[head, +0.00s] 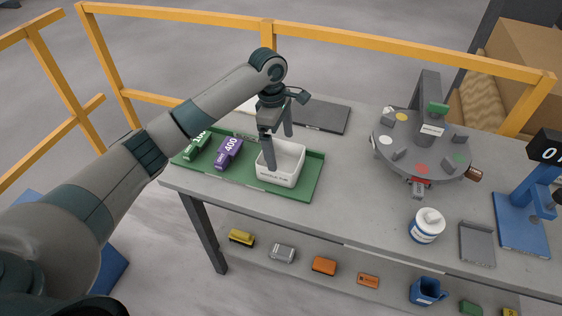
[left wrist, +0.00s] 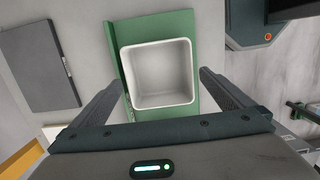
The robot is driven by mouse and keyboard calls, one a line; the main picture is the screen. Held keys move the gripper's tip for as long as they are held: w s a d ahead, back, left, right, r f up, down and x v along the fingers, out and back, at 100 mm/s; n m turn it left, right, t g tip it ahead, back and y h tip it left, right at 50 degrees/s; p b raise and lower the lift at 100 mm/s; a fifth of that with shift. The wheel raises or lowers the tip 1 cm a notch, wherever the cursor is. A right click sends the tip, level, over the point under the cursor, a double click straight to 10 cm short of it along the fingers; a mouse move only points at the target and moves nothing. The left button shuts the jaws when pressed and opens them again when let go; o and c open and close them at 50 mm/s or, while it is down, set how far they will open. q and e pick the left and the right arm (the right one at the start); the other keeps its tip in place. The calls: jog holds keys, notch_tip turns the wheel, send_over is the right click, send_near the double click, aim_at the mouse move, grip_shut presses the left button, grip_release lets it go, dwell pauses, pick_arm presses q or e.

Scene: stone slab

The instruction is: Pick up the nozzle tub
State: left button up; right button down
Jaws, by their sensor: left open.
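The nozzle tub (head: 287,178) is a white, open-topped square container with dark lettering on its front. It stands upright on the right part of a green tray (head: 312,185). In the left wrist view the tub (left wrist: 160,100) looks empty, and the green tray (left wrist: 185,22) shows around it. My left gripper (head: 279,150) is open and points down at the tub. One finger overlaps the tub's near left side in the head view. In the left wrist view the fingers (left wrist: 162,85) lie on either side of the tub; contact cannot be told. My right gripper is not in view.
A green block (head: 197,146) and a purple block (head: 228,153) marked 400 lie on the tray left of the tub. A dark flat plate (head: 321,115) lies behind. A round turntable (head: 410,155), white jar (head: 427,225) and blue stand (head: 522,222) are to the right. Yellow rails (head: 330,40) run behind.

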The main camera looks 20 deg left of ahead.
aim_at(282, 169)
pick_arm(q)
jog(key=shift+d+f, duration=0.1)
jog(key=shift+f, duration=0.95)
jog(key=shift+f+p, duration=0.5)
jog(key=shift+p, duration=0.1)
notch_tip(282, 169, down, 3)
jog(key=shift+f+p, duration=0.1)
jog(key=shift+p, duration=0.6)
jog(key=shift+f, duration=0.55)
jog(key=shift+w, duration=0.1)
jog(key=c, duration=0.8)
